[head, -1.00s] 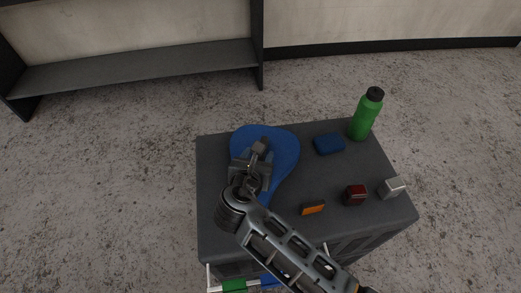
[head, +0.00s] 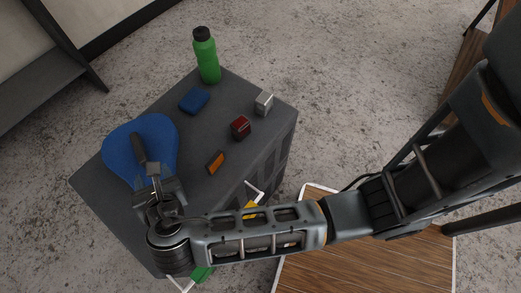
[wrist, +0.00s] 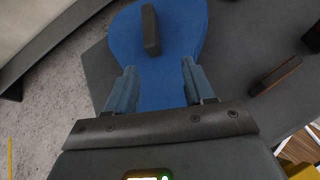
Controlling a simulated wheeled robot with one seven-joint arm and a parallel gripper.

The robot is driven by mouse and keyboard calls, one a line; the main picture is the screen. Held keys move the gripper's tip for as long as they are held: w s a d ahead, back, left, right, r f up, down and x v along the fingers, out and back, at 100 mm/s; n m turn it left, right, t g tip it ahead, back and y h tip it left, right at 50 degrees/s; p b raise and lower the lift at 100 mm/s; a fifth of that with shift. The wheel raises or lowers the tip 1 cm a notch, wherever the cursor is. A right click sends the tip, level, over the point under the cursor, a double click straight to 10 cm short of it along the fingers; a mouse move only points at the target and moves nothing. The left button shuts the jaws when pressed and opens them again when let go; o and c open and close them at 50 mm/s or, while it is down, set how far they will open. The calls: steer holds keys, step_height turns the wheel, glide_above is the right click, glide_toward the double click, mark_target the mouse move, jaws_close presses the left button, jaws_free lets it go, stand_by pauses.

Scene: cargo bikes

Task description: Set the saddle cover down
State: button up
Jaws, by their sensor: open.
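The blue saddle cover (head: 128,135) is on the dark grey cabinet top (head: 105,195), its wide end reaching slightly past the far left edge in the picture. A dark, bar-like piece (head: 138,147) stands on its middle. My gripper (head: 153,172) is open at the cover's narrow end. In the wrist view, the cover (wrist: 178,35) runs between my two spread fingers (wrist: 157,78), with the dark piece (wrist: 151,30) beyond the fingertips. I cannot tell whether the fingers touch the cover. Its narrow tip is hidden behind my gripper.
On the cabinet top are a green bottle (head: 207,60), a blue block (head: 194,100), a dark red block (head: 240,127), a silver block (head: 264,103) and an orange block (head: 215,162). A white-edged drawer with coloured items shows below. A shelf (head: 45,75) stands at the upper left.

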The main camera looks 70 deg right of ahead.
steer(key=s+f+m+y, duration=0.1)
steer(key=s, duration=0.2)
steer(key=s+d+f+m+y, duration=0.1)
steer(key=s+m, duration=0.1)
steer(key=s, duration=0.1)
steer(key=s+d+f+m+y, duration=0.1)
steer(key=s+f, duration=0.1)
steer(key=s, duration=0.1)
steer(key=shift+f+y, duration=0.1)
steer(key=shift+y, duration=0.2)
steer(key=s+d+r+m+t+y, duration=0.1)
steer(key=s+r+m+y, duration=0.1)
steer(key=s+r+m, duration=0.45)
steer(key=s+d+r+m+t+y, duration=0.1)
steer(key=s+r+m+y, duration=0.15)
steer(key=s+m, duration=0.6)
steer(key=s+d+r+m+t, duration=0.1)
steer(key=s+r+m, duration=0.2)
steer(key=r, duration=0.3)
steer(key=s+d+r+m+t+h, duration=0.1)
steer(key=s+r+m+t, duration=0.1)
steer(key=r, duration=0.4)
steer(key=s+m, duration=0.1)
steer(key=m, duration=0.1)
steer(key=shift+s+m, duration=0.2)
steer(key=shift+m, duration=0.2)
steer(key=shift+d, duration=0.1)
